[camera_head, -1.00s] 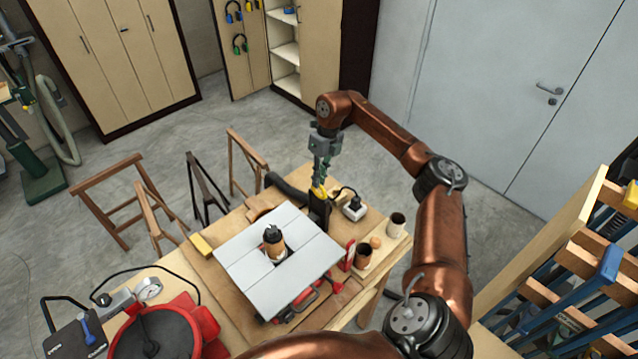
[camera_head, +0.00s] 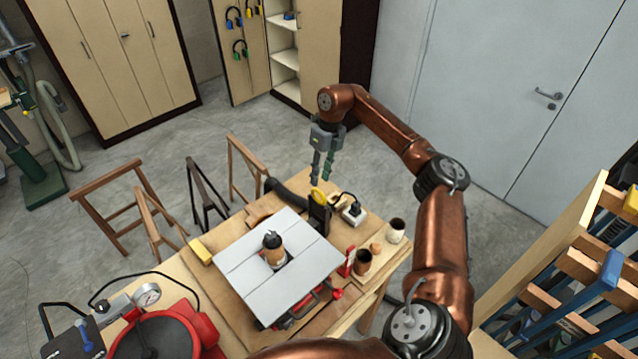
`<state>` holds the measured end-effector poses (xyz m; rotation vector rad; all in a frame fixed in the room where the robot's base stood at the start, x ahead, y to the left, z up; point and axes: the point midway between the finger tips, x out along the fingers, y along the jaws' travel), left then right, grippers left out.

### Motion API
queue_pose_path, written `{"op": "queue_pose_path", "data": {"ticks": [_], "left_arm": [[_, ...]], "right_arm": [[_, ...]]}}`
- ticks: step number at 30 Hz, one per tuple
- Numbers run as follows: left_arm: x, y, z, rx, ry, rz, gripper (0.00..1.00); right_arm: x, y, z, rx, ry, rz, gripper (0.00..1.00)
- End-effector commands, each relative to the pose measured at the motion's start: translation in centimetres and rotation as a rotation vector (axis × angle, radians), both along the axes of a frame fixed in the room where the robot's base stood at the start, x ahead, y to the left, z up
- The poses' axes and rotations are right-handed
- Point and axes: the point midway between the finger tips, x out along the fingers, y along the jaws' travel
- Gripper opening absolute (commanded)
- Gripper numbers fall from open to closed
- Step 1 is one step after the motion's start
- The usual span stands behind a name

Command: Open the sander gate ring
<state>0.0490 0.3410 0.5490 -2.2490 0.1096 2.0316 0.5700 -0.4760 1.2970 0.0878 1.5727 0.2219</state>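A bench sander with a grey top plate (camera_head: 240,281) stands on the wooden workbench. A black and orange cylinder rises from the middle of the plate. At its back right is a black upright part (camera_head: 319,217) with a small yellow piece (camera_head: 318,196) on top, which looks like the gate ring; its exact shape is too small to tell. My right gripper (camera_head: 321,181) points down just above the yellow piece. Its two green-grey fingers are apart with nothing between them. My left gripper is not in view.
A black hose (camera_head: 285,194) runs behind the sander. A white socket box (camera_head: 354,213) and cups (camera_head: 396,230) stand to the right on the bench. A red round machine (camera_head: 155,338) with a gauge stands front left. Wooden trestles are behind left.

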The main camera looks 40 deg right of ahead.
Motion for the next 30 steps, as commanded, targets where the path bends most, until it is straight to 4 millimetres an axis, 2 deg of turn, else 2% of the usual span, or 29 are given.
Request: {"op": "queue_pose_path", "data": {"ticks": [1,6,12,17,30], "left_arm": [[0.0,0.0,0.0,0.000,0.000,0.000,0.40],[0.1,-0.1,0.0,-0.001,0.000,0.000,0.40],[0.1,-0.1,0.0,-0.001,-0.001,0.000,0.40],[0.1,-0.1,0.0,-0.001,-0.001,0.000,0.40],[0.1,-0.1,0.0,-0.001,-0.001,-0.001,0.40]], "right_arm": [[0.1,-0.3,1.3,-0.001,-0.004,-0.002,0.27],[0.2,-0.9,4.7,-0.001,-0.004,-0.002,0.27],[0.2,-1.5,7.2,0.000,-0.002,-0.002,0.27],[0.1,-1.6,7.9,0.000,-0.001,-0.001,0.27],[0.1,-1.6,7.9,0.000,-0.001,-0.001,0.27]]}}
